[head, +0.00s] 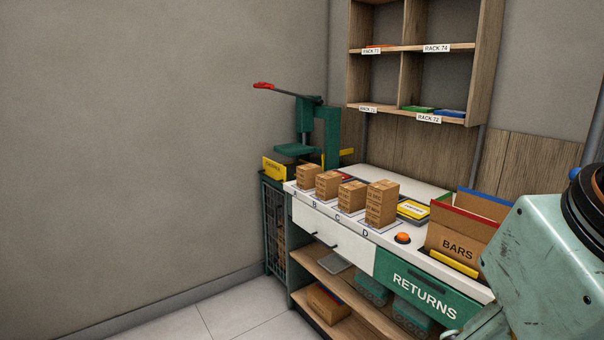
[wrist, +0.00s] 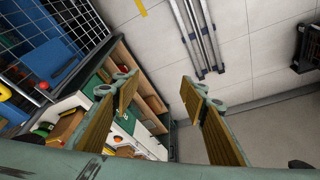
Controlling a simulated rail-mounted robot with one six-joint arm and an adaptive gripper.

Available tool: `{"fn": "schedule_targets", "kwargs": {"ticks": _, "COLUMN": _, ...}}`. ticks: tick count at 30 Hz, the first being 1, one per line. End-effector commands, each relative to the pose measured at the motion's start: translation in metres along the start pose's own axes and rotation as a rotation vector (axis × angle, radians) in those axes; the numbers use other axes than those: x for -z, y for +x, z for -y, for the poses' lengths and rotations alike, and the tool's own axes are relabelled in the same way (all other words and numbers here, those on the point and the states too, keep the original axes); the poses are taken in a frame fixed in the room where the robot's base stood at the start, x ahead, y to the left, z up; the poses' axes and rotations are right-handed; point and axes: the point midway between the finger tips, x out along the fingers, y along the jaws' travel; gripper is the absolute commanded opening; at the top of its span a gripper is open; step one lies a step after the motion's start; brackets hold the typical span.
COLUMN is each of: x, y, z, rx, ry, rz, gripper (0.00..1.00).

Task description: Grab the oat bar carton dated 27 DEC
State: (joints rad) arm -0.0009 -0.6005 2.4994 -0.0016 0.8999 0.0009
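Brown cartons stand in a row on the white counter (head: 327,221), on spots marked with letters; B, C and D can be read. The leftmost carton (head: 308,176), the second carton (head: 328,184) and the third carton (head: 351,197) are low. The carton pile (head: 381,204) at D is taller. Print shows on them, but it is too small to read, so I cannot tell which is dated 27 DEC. My gripper (wrist: 160,88) is open and empty in the wrist view, its fingers wide apart and away from the cartons. In the head view only my arm shows, at right.
An open BARS box (head: 456,247) stands right of the cartons, with an orange button (head: 402,238) before it. A green press (head: 318,132) stands behind left. A wooden rack (head: 420,47) hangs above. A green RETURNS panel (head: 424,291) fronts the counter. Floor at left is clear.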

Motion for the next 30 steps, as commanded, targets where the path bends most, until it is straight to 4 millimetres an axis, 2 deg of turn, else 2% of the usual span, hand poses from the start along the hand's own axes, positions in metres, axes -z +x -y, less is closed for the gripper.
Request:
{"fn": "schedule_targets", "kwargs": {"ticks": 5, "x": 0.000, "y": 0.000, "z": 0.000, "rx": 0.000, "ry": 0.000, "rz": 0.000, "gripper": 0.40}}
{"fn": "schedule_targets", "kwargs": {"ticks": 12, "x": 0.000, "y": 0.000, "z": 0.000, "rx": 0.000, "ry": 0.000, "rz": 0.000, "gripper": 0.58}}
{"fn": "schedule_targets", "kwargs": {"ticks": 20, "x": 0.000, "y": 0.000, "z": 0.000, "rx": 0.000, "ry": 0.000, "rz": 0.000, "gripper": 0.58}}
{"fn": "schedule_targets", "kwargs": {"ticks": 30, "x": 0.004, "y": -0.012, "z": 0.000, "rx": 0.000, "ry": 0.000, "rz": 0.000, "gripper": 0.58}}
